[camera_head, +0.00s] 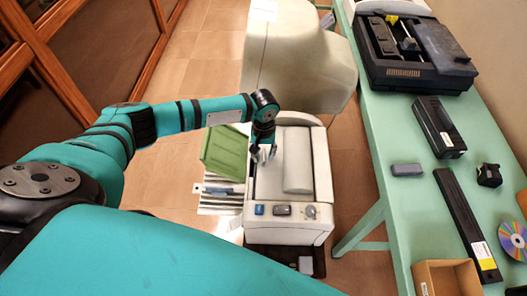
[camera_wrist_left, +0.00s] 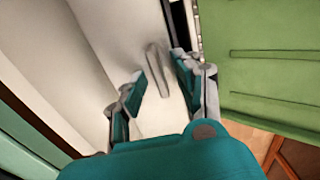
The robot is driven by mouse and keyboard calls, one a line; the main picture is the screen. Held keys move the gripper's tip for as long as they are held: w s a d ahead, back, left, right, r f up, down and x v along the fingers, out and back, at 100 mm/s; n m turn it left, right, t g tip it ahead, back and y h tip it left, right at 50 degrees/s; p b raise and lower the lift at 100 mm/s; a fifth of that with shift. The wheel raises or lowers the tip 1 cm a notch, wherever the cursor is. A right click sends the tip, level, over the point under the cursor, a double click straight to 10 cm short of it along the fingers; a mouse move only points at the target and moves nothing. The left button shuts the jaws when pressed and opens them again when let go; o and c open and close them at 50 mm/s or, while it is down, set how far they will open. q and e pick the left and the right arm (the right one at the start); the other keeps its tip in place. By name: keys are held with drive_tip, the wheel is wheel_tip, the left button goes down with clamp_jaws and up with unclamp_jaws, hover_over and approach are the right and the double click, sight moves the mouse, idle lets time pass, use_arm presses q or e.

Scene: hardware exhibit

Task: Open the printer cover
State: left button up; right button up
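The white printer (camera_head: 290,226) stands beside the green table, with small controls along its front edge. Its pale top, which looks like the cover (camera_head: 298,165), is down in the head view. My left gripper (camera_head: 263,153) is over the left part of the printer top. In the left wrist view the left gripper (camera_wrist_left: 160,70) is open, with a finger on each side of a narrow raised grey handle (camera_wrist_left: 156,82) on the white surface. I cannot tell whether the fingers touch it. My right gripper is not in view.
A green panel (camera_head: 224,152) tilts out from the printer's left side, close to my left gripper. A big pale machine (camera_head: 297,50) stands behind. The green table (camera_head: 390,185) on the right holds a black open device (camera_head: 410,70) and several parts. Tiled floor is free at upper left.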

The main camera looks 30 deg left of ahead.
use_arm(q)
clamp_jaws()
idle(0.3)
drive_tip(key=shift+w, duration=0.1)
